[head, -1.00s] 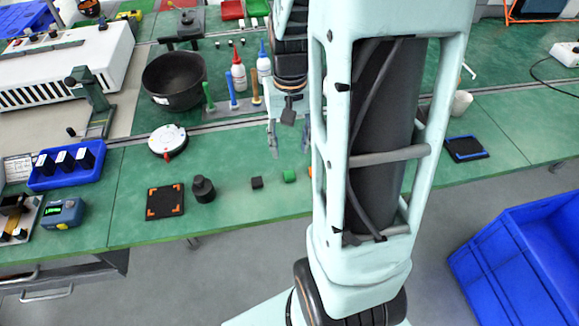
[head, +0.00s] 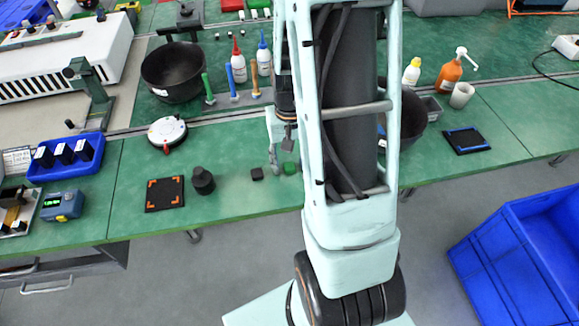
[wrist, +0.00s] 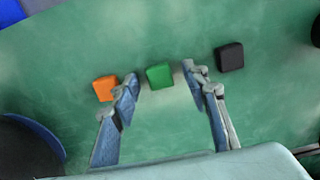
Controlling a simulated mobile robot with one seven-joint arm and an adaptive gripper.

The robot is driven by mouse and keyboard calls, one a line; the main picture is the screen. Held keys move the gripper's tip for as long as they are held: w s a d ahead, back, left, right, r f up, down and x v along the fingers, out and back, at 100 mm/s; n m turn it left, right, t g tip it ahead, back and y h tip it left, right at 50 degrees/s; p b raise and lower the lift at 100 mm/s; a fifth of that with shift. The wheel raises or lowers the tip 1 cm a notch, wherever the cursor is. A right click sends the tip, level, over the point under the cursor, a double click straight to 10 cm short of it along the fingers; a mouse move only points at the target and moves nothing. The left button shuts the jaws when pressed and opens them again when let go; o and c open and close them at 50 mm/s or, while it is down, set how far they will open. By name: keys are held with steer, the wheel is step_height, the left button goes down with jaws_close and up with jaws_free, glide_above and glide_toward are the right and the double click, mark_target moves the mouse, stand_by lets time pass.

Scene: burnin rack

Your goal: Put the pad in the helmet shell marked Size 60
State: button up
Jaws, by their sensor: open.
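Three small pads lie on the green bench: a green pad (head: 290,168), a black pad (head: 257,174) and an orange pad (wrist: 105,88). In the wrist view the green pad (wrist: 160,76) shows between the tips of my open, empty gripper (wrist: 161,79), black to the right and orange to the left. In the head view my gripper (head: 282,158) is beside the green pad, and my arm hides the orange one. A black helmet shell (head: 173,72) stands at back left with a small unreadable white label. Another dark shell (head: 412,117) is partly hidden behind my arm.
A black weight-like knob (head: 203,181), a square mat with orange corners (head: 165,194) and a round white gauge (head: 167,133) lie left. Bottles and coloured posts (head: 232,82) stand behind. A blue-marked mat (head: 467,140) lies right. A blue bin (head: 520,250) is on the floor.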

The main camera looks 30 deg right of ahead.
steer(key=shift+c, duration=0.3)
steer(key=c, duration=0.8)
steer(key=shift+r, duration=0.1)
